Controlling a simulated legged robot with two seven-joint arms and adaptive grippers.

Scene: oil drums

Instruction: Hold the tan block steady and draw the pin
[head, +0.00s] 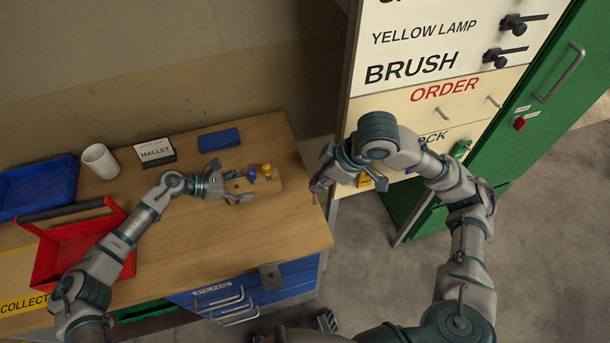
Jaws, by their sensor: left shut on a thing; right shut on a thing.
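The tan block (268,187) lies on the wooden bench near its right end. A blue knob-like piece (251,174) and a yellow one (266,170) stand on its far side. My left gripper (231,187) is at the block's left end, shut on it. My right gripper (325,180) is to the right of the block, by the bench's right edge and apart from the block. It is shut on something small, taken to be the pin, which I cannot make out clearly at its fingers.
On the bench (190,235) are a blue tray (38,188), a red tray (85,250), a white mug (101,161), a MALLET sign (155,151) and a flat blue box (219,140). A lettered panel (430,95) and green cabinet (545,95) stand behind my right arm.

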